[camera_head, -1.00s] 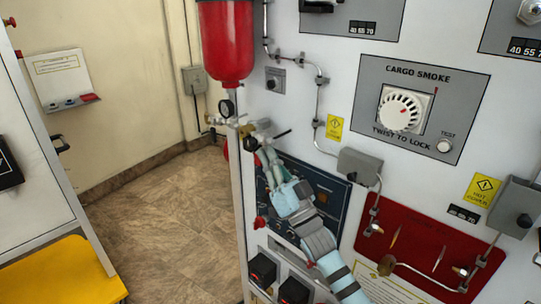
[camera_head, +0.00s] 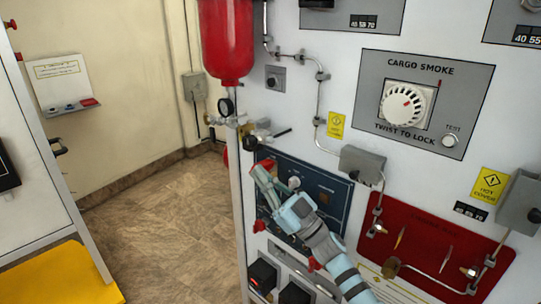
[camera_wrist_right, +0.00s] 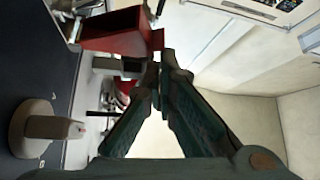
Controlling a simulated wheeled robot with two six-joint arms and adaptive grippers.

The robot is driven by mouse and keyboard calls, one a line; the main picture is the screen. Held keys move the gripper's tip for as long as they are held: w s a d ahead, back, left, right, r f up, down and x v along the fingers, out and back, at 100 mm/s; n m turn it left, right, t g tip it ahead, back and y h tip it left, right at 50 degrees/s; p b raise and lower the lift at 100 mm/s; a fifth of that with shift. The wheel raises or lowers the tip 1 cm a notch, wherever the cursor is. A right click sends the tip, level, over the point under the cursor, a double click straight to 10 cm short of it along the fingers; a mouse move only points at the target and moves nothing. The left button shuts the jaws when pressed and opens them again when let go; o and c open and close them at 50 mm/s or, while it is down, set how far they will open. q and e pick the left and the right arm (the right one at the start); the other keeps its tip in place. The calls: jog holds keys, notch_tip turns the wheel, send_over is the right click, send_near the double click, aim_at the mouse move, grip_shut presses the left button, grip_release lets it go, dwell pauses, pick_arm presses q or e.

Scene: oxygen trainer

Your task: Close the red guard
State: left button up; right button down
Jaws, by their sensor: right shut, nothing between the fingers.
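My right gripper (camera_head: 263,174) is shut and empty in front of the dark blue panel (camera_head: 335,188) in the head view. In the right wrist view its closed fingertips (camera_wrist_right: 161,60) are beside the lower right corner of a red box-like cover (camera_wrist_right: 110,31), which looks like the red guard. It stands out from the dark panel; whether the fingertips touch it I cannot tell. In the head view only a bit of red (camera_head: 268,163) shows behind the fingers, so the guard is mostly hidden there. My left gripper is out of view.
A black-handled valve (camera_head: 262,136) and a gauge sit just above the gripper. A red cylinder (camera_head: 227,42) hangs higher up. A pale knob (camera_wrist_right: 45,133) stands on the dark panel. A red plate with pipes (camera_head: 430,240) is at lower right. Open floor lies left.

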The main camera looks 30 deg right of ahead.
jog(key=shift+f, duration=0.8)
dwell(0.4)
